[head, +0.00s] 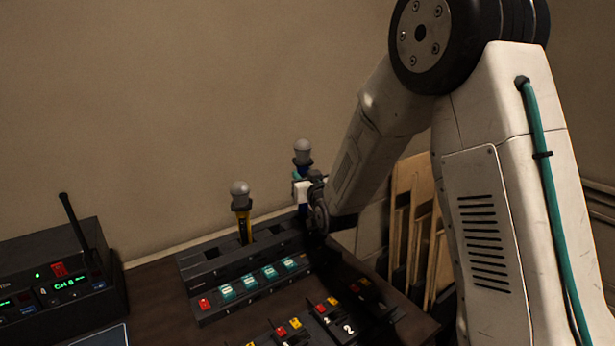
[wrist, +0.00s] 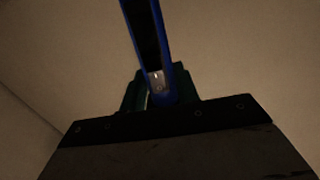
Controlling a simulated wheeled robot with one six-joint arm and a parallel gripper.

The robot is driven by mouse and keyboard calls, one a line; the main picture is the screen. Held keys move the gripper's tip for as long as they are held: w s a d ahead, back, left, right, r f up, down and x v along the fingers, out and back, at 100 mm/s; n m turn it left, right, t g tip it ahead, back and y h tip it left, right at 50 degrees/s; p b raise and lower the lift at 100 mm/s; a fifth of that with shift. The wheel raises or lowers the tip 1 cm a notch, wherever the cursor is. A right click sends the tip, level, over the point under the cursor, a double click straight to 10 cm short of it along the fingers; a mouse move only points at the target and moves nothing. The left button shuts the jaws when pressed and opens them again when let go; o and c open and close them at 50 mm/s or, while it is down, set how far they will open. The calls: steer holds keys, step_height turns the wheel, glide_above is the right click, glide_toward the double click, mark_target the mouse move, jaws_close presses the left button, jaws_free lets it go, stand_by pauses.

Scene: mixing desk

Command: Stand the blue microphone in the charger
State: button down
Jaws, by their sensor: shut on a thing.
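The blue microphone (head: 303,158) has a grey round head and stands roughly upright at the right end of the charger (head: 215,270). In the wrist view the blue body (wrist: 145,28) runs up between the dark green fingers of my gripper (wrist: 160,88). The charger is a long dark unit with slots along its top and teal and red buttons in front.
A yellow microphone (head: 242,215) stands upright in the charger, left of my gripper. A black receiver (head: 60,275) with an antenna and green displays is at the left. A mixing panel (head: 320,325) with coloured buttons lies in front. Wooden boards (head: 412,215) lean right of the desk.

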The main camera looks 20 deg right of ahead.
steer(key=shift+f, duration=3.6)
steer(key=c, duration=1)
jaws_free()
steer(key=shift+o, duration=0.5)
